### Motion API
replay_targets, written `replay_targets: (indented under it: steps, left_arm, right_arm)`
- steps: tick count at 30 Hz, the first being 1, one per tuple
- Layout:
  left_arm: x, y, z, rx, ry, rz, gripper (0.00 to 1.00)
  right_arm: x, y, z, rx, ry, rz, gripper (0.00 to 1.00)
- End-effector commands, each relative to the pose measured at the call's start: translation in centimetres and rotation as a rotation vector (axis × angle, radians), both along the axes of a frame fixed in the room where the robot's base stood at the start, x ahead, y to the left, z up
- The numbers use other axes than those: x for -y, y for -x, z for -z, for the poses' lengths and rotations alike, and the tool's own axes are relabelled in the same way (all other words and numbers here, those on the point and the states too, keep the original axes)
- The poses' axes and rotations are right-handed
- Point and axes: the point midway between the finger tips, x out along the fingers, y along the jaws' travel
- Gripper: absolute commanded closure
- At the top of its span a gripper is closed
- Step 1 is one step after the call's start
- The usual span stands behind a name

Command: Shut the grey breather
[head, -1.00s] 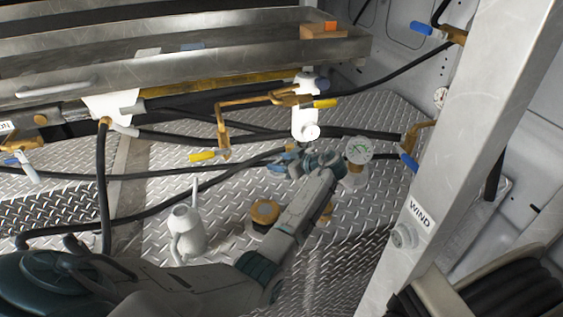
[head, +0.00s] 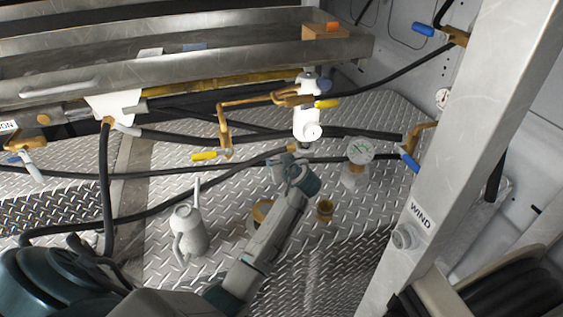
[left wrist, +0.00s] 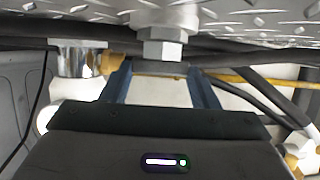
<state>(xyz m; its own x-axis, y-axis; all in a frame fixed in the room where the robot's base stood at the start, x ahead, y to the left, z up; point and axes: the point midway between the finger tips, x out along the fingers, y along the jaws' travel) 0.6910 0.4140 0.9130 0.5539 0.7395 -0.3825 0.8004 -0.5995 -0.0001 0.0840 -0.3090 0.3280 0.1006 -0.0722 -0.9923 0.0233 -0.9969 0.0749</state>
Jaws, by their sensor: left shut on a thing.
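My left gripper (head: 287,155) reaches in from the lower left of the head view, just below the white valve body. In the left wrist view, which shows the scene upside down, its two blue-grey fingers (left wrist: 160,82) stand on either side of a flat grey piece and are shut on it. That piece joins a grey hex fitting (left wrist: 160,42) by the tread plate, and I take this to be the grey breather. In the head view the gripper mostly hides it, so how far it is turned cannot be told. My right gripper is not in view.
A pressure gauge (head: 360,150) stands just right of the gripper. Black hoses and yellow-handled brass valves (head: 225,130) surround the white body (head: 306,118). A metal post (head: 440,160) stands right.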

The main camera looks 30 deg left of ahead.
Motion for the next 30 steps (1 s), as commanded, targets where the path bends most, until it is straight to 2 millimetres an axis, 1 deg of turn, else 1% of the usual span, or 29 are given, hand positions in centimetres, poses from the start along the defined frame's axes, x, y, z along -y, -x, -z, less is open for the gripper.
replay_targets:
  steps: [8, 20, 21, 23, 24, 30]
  left_arm:
    - [-0.11, 0.08, -0.09, 0.002, 0.0, 0.072, 0.68]
    - [-0.09, 0.08, -0.06, 0.001, 0.0, 0.08, 0.68]
    - [-0.09, 0.08, -0.06, 0.001, 0.0, 0.08, 0.44]
    - [-0.09, 0.08, -0.04, 0.001, 0.0, 0.08, 0.32]
    - [-0.09, 0.08, -0.04, 0.0, 0.0, 0.08, 0.24]
    - [-0.09, 0.08, -0.02, 0.0, 0.0, 0.079, 0.24]
  right_arm:
    - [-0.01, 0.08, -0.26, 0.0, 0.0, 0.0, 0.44]
    - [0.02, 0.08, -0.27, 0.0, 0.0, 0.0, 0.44]
    - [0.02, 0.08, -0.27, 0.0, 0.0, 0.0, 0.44]
    - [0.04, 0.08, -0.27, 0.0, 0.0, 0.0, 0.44]
    - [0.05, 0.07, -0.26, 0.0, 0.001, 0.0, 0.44]
    - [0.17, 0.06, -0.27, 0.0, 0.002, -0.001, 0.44]
